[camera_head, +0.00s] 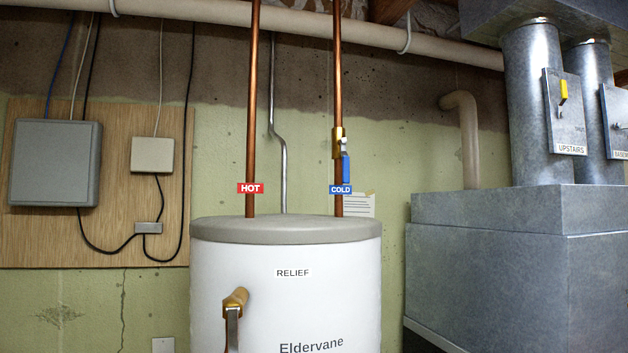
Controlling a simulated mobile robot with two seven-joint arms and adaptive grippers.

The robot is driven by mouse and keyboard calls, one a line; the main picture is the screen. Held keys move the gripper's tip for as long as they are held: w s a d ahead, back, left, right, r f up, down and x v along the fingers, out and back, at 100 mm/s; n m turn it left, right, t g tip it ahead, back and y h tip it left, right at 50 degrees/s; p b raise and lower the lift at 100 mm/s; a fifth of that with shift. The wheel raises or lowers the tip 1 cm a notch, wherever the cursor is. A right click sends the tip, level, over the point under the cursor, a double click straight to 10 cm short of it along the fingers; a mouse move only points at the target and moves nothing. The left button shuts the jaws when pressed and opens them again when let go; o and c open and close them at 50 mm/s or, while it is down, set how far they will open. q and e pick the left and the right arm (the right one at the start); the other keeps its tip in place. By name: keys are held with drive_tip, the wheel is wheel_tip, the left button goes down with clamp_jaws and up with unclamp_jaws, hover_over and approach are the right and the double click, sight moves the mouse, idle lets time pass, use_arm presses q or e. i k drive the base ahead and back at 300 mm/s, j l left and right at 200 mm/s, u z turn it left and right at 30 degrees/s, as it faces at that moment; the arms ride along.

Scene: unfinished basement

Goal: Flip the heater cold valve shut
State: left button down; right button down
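The white water heater (290,290) stands in the middle, with a grey top. Two copper pipes rise from it, the left tagged HOT (250,188) and the right tagged COLD (340,189). The cold valve is a brass body (338,143) on the right pipe, above the COLD tag. Its blue lever (346,167) points down, in line with the pipe. Neither of my grippers is in view.
A grey metal furnace (490,260) with ducts stands at the right; one duct has a yellow damper handle (563,92). A plywood board (95,200) with grey boxes is on the left wall. A large pale pipe (300,16) crosses overhead. Space around the cold valve is clear.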

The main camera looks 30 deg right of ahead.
sight(345, 158)
drive_tip(key=i+l, duration=0.1)
drive_tip(key=l, duration=0.25)
drive_tip(key=i+l, duration=0.1)
drive_tip(key=l, duration=0.25)
drive_tip(key=i+l, duration=0.1)
drive_tip(key=l, duration=0.25)
drive_tip(key=i+l, duration=0.15)
drive_tip(key=l, duration=0.2)
drive_tip(key=i+l, duration=0.1)
drive_tip(key=l, duration=0.3)
drive_tip(key=u, duration=0.05)
